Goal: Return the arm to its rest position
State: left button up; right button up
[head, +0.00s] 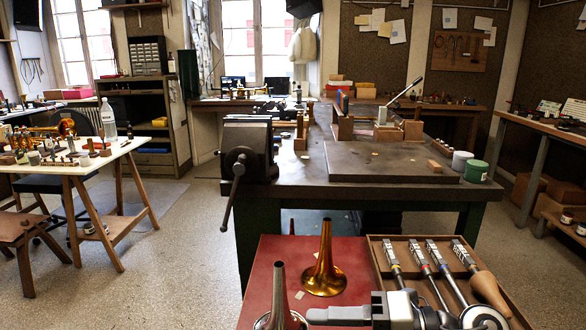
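My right gripper (322,316) is low in the head view, above the red-topped surface (262,262). Its grey finger points left, with the tip close to a silver horn bell (280,296); I cannot tell whether they touch. Only one finger shows clearly, so its opening is unclear. I see nothing held in it. A brass bell (324,262) stands upright on its flare behind the gripper, narrow end up. The silver bell also stands narrow end up, its base cut off by the frame. My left gripper is not in view.
A wooden tray (376,250) right of the brass bell holds several grey-handled tools and a wooden-handled one (488,290). Behind is a dark workbench (300,181) with a vise (246,150), a green jar (476,171) and a white jar (461,160). Open floor lies left.

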jog(key=d+f+m+t+h, duration=0.35)
jog(key=m+t, duration=0.35)
jog(key=m, duration=0.6)
jog(key=d+f+m+t+h, duration=0.4)
jog(key=m+t, duration=0.3)
jog(key=m, duration=0.5)
jog(key=s+d+f+m+g+h, duration=0.1)
jog(key=s+f+m+g+h, duration=0.4)
jog(key=s+f, duration=0.5)
notch_tip(320, 180, down, 4)
jog(key=shift+s+r+m+g+p, duration=0.2)
jog(key=shift+m+g+p, duration=0.3)
jog(key=shift+m, duration=0.7)
